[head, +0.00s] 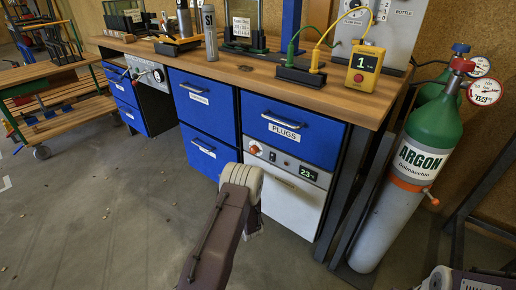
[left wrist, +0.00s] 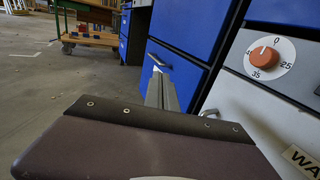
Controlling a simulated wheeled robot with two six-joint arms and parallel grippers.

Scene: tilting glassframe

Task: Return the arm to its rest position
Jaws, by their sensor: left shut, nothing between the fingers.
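My left arm (head: 218,235) rises from the bottom middle of the head view, bent in front of the workbench. Its gripper is mostly hidden behind the arm there. In the left wrist view my left gripper (left wrist: 161,90) shows as grey metal fingers, shut with nothing between them. It is in front of the blue drawers (left wrist: 188,35) and the pale unit with a red dial (left wrist: 265,56), apparently clear of them. My right gripper is not in view; only a piece of arm, probably mine, shows at the bottom right corner of the head view.
The workbench (head: 240,68) carries a yellow device (head: 365,68) with green and yellow cables. An argon cylinder (head: 420,155) with gauges stands right of the bench. A wooden cart (head: 50,70) stands at far left. The grey floor (head: 100,210) at left is clear.

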